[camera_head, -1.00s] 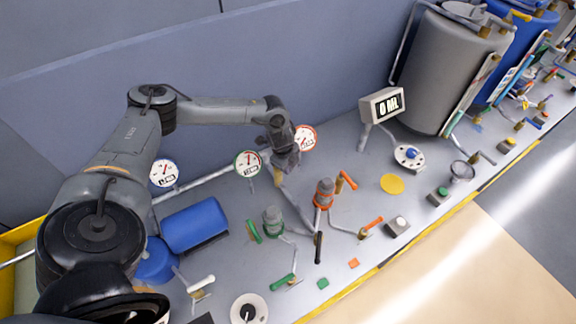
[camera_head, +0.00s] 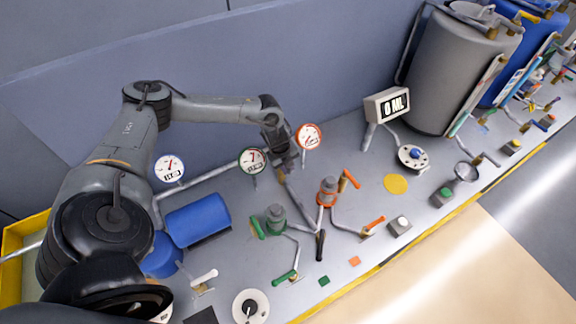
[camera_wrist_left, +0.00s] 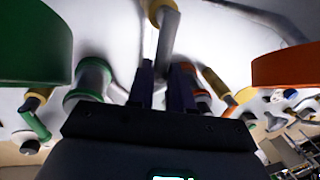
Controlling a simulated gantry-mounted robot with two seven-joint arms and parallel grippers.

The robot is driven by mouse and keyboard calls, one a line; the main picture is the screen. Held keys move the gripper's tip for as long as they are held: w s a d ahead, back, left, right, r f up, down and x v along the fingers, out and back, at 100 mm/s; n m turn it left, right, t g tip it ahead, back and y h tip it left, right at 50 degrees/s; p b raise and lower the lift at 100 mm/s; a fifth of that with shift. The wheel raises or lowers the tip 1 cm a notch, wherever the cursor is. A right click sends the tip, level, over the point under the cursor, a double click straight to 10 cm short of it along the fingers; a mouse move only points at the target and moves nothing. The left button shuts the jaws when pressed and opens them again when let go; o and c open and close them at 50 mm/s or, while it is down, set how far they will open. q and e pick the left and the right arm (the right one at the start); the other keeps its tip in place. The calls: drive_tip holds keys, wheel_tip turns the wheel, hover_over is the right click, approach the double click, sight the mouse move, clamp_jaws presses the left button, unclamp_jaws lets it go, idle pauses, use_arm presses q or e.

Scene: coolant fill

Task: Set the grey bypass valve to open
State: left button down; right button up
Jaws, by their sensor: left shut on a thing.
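The grey bypass valve's lever (camera_wrist_left: 169,38) shows in the left wrist view, below a brass fitting (camera_wrist_left: 158,12). My left gripper (camera_wrist_left: 163,82) has its two dark fingers on either side of the lever's lower end and is shut on it. In the head view my left gripper (camera_head: 286,163) is between the green-rimmed gauge (camera_head: 252,161) and the red-rimmed gauge (camera_head: 309,137), over the pipe behind the green and orange valves. There the gripper largely hides the lever, so its exact angle is unclear. My right gripper is not in view.
The green valve (camera_head: 275,219) and orange valve (camera_head: 328,191) stand in front of the gripper. A blue cylinder (camera_head: 198,222) is at left, and a display reading 0 ML (camera_head: 387,104) is at right. A grey tank (camera_head: 455,75) stands farther back. The wall is close behind.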

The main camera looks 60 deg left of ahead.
use_arm(q)
drive_tip(key=c, duration=1)
unclamp_jaws()
drive_tip(key=shift+c, duration=0.2)
wheel_tip(320, 180, up, 11)
drive_tip(key=s, duration=0.2)
drive_tip(key=shift+f, duration=0.15)
drive_tip(key=shift+d, duration=0.1)
